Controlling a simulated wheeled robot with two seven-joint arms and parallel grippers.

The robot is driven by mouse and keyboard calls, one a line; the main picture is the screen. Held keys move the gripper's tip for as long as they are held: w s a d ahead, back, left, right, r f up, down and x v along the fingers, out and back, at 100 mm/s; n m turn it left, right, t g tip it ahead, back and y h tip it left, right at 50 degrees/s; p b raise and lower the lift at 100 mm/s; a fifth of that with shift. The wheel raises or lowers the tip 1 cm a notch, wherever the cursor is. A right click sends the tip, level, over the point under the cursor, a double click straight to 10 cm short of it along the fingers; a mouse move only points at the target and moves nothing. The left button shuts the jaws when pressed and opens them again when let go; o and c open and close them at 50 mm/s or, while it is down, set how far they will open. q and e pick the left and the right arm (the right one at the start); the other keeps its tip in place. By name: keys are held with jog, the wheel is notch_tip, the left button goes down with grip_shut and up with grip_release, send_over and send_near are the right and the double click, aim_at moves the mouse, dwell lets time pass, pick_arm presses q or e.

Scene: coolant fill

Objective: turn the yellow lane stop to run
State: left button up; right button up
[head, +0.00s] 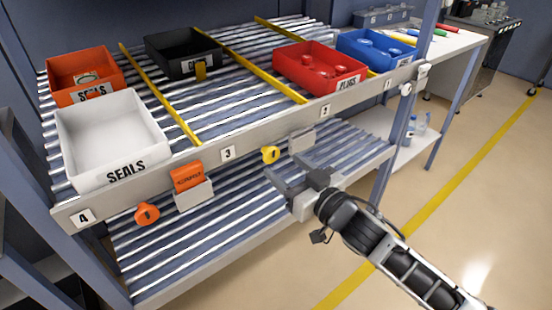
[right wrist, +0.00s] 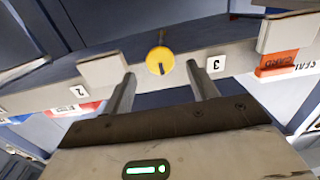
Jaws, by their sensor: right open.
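The yellow lane stop (head: 270,154) is a round knob on the front rail of the upper rack, just right of the lane 3 label. In the right wrist view the yellow lane stop (right wrist: 159,60) shows as a yellow disc with a dark bar running from its middle toward its lower right edge. My right gripper (head: 284,172) is open and empty, in front of the rail close to the knob. In the right wrist view the fingers of my right gripper (right wrist: 160,80) stand to either side of the disc, apart from it. My left gripper is not in view.
An orange card in a white holder (head: 194,194) and a blank white holder (head: 301,141) flank the yellow knob. Bins of seals (head: 150,165) and plugs (head: 345,85) stand on the rollers above.

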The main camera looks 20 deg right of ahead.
aim_at(273, 157)
jog(key=shift+x, duration=2.2)
jog(key=shift+c, duration=0.2)
